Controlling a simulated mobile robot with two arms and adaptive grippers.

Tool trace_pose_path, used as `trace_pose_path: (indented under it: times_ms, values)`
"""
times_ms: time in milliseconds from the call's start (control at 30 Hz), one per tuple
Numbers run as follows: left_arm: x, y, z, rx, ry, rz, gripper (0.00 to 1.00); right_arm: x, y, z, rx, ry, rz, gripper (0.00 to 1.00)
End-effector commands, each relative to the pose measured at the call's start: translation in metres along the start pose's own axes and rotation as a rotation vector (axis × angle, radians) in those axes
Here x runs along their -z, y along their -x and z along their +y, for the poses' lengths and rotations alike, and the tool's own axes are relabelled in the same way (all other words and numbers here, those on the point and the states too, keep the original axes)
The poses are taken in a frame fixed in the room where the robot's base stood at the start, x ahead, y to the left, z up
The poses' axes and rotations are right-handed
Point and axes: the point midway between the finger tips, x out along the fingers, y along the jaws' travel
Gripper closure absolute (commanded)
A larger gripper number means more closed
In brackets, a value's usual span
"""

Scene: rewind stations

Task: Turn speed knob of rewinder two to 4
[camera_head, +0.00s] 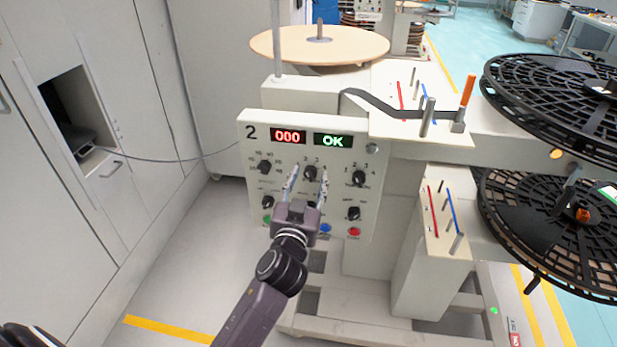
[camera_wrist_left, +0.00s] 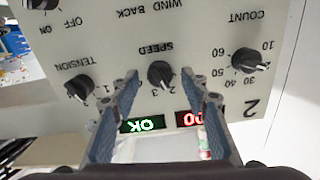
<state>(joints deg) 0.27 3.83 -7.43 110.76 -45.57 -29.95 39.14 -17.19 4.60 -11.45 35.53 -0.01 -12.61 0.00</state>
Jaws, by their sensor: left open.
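Rewinder two's panel (camera_head: 249,160) faces me, marked 2, with a red display (camera_head: 288,136) reading 000 and a green display (camera_head: 332,141) reading OK. The black speed knob (camera_head: 310,173) is in the middle of the upper row. In the wrist view the panel is upside down and the speed knob (camera_wrist_left: 160,74) is labelled SPEED, with 2 and 3 readable by it; its exact setting is unclear. My left gripper (camera_head: 307,171) is open in front of the panel. Its fingers (camera_wrist_left: 160,82) are on either side of the speed knob, with gaps showing.
The count knob (camera_head: 265,167) and tension knob (camera_head: 359,178) flank the speed knob closely. Lower knobs and coloured buttons, such as a red one (camera_head: 354,231), lie below. Black reels (camera_head: 550,90) stand right, and cabinets (camera_head: 130,110) left. Floor between is clear.

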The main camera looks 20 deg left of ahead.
Motion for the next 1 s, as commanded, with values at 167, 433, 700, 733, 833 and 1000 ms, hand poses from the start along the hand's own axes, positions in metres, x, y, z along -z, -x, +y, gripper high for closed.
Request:
trace_pose_path:
  times_ms: [167,433,700,733,833,1000]
  values:
    - [-0.0004,-0.0024,0.0000,0.000,0.000,-0.001,0.59,0.0000,0.0002,0.0000,0.000,0.000,0.000,0.60]
    - [-0.0005,-0.0020,0.0001,0.000,0.000,-0.001,0.75,0.0000,0.0002,-0.0001,0.000,0.000,0.000,0.60]
    - [-0.0005,-0.0018,0.0002,0.000,0.000,-0.001,1.00,0.0001,0.0002,-0.0001,0.000,0.000,0.000,0.60]
    - [-0.0005,-0.0018,0.0002,0.000,0.000,-0.001,1.00,0.0001,0.0002,-0.0001,0.000,0.000,0.000,0.60]
    - [-0.0004,-0.0018,0.0003,0.000,-0.008,-0.001,1.00,0.0001,0.0006,-0.0001,0.000,0.000,0.000,0.60]
    - [-0.0001,-0.0018,0.0003,0.000,-0.053,-0.001,1.00,0.0003,0.0025,-0.0001,0.000,0.000,0.000,0.60]
